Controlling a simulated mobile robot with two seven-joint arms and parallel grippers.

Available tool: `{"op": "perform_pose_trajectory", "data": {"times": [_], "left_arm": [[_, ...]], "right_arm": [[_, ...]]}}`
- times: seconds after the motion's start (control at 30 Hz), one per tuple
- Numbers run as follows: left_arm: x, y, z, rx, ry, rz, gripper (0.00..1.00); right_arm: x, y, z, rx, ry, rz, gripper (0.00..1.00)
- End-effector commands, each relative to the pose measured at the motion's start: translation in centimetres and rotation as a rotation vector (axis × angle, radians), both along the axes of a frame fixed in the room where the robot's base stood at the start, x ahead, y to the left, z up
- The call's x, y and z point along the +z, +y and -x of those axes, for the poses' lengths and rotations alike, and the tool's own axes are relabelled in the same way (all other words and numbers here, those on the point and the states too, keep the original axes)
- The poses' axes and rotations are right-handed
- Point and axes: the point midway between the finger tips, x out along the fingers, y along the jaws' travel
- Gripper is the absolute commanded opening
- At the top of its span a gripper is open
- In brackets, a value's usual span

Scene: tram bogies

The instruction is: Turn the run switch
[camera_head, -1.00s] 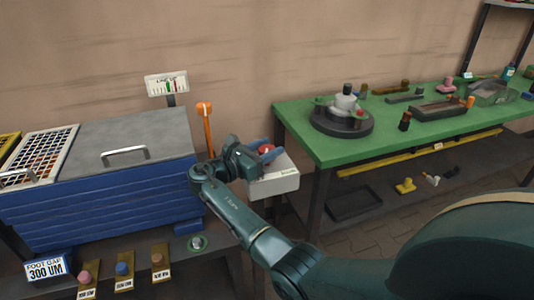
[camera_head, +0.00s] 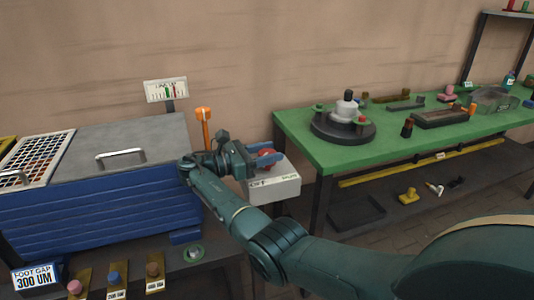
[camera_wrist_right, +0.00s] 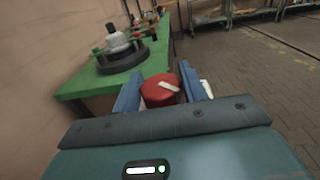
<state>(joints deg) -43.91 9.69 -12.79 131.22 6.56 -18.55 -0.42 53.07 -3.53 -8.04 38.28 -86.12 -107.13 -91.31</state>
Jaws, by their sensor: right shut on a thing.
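The run switch is a red round knob (camera_wrist_right: 160,90) with a pale pointer mark. It sits on top of a light grey switch box (camera_head: 275,190), which has labels on its front. My right gripper (camera_head: 267,158) reaches over the box from the left, and its blue fingers are shut on the red knob. In the right wrist view the fingers (camera_wrist_right: 160,92) stand on both sides of the knob, and the pale mark lies slanted. The box is mostly hidden in the wrist view. My left gripper is not in view.
A blue slatted chest (camera_head: 90,195) with a grey lid stands at left. An orange lever (camera_head: 204,125) and a gauge sign (camera_head: 166,90) rise behind my arm. A green table (camera_head: 330,155) with a dark round fixture (camera_head: 342,128) stands at right.

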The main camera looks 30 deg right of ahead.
Motion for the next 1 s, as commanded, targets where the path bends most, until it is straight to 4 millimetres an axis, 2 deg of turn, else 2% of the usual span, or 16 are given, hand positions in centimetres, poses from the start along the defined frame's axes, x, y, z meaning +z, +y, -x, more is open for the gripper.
{"op": "perform_pose_trajectory", "data": {"times": [0.07, 0.1, 0.33, 0.67, 0.77, 1.0], "left_arm": [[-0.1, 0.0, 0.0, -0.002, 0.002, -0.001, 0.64], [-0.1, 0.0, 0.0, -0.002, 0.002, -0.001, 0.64], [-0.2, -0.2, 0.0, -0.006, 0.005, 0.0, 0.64], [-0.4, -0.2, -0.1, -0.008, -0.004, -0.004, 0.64], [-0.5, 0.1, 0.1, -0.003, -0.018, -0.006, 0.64], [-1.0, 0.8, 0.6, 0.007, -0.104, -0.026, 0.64]], "right_arm": [[-0.1, -0.1, 0.1, -0.004, 0.001, -0.002, 0.19], [-0.1, -0.1, 0.1, -0.004, 0.001, -0.002, 0.45], [0.0, -0.1, 0.0, -0.002, 0.001, -0.001, 0.64], [-0.2, 0.5, -0.1, 0.001, 0.001, -0.001, 0.64], [-0.3, 1.9, -0.3, 0.002, 0.0, -0.002, 0.64], [-0.9, 7.0, -1.2, 0.003, -0.001, -0.003, 0.64]]}}
